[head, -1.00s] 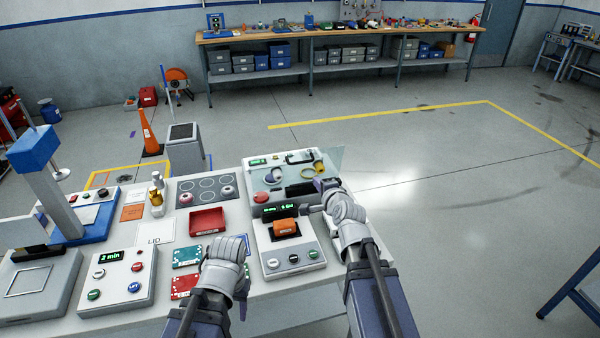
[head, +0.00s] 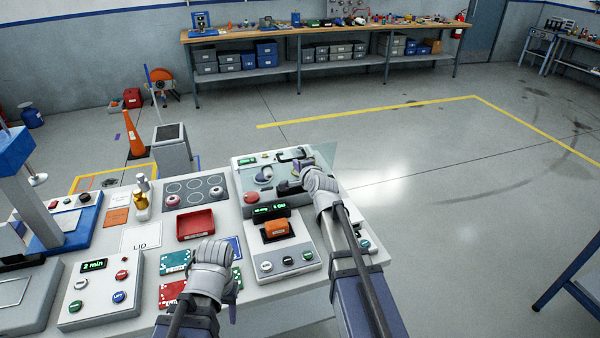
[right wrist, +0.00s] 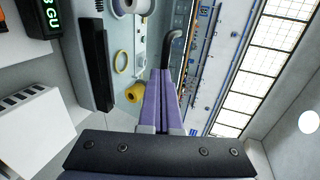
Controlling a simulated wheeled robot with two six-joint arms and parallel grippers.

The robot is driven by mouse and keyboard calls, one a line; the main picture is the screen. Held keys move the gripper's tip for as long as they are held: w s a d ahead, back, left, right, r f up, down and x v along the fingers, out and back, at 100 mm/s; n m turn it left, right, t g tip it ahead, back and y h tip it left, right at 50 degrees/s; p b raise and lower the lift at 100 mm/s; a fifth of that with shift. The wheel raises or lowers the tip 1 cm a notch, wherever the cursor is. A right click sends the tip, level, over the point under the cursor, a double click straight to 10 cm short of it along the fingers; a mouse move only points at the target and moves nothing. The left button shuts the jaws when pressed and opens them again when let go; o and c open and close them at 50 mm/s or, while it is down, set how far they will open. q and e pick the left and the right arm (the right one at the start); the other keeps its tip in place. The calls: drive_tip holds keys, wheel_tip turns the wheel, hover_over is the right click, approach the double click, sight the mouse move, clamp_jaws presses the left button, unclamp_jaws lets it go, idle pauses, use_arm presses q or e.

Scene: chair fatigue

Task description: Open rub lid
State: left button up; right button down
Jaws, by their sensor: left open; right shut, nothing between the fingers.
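The rub machine (head: 240,167) stands at the back right of the table, with a clear lid pane (head: 326,156) over its right part. A dark curved handle (right wrist: 174,42) shows in the right wrist view, just beyond the fingertips. My right gripper (head: 284,187) is shut and empty over the machine's front. Its purple fingers (right wrist: 160,76) also show in the right wrist view, pressed together; I cannot tell whether they touch the handle. My left gripper (head: 214,278) is open above the table's front edge, with its hand hiding parts of the boards below.
An orange block (head: 276,228) sits on a button unit in front of the machine. A red tray (head: 195,224) and a hob-like plate (head: 183,194) lie to the left. A black bar (right wrist: 96,65) and a yellow ring (right wrist: 121,62) show near the right fingers.

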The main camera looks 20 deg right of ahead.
sight(290, 151)
drive_tip(key=shift+w, duration=0.3)
drive_tip(key=w+r+p, duration=0.1)
drive_tip(key=p, duration=0.1)
drive_tip(key=w+r+g+p, duration=0.1)
drive_tip(key=w+p, duration=0.1)
drive_tip(key=p, duration=0.1)
drive_tip(key=shift+a+r+g, duration=0.1)
drive_tip(key=shift+r+g, duration=0.1)
drive_tip(key=shift+g, duration=0.1)
drive_tip(key=w+g+p, duration=0.1)
drive_tip(key=w+p, duration=0.1)
drive_tip(key=w, duration=0.1)
drive_tip(key=shift+w+r, duration=0.1)
drive_tip(key=shift+w, duration=0.1)
drive_tip(key=shift+s, duration=0.15)
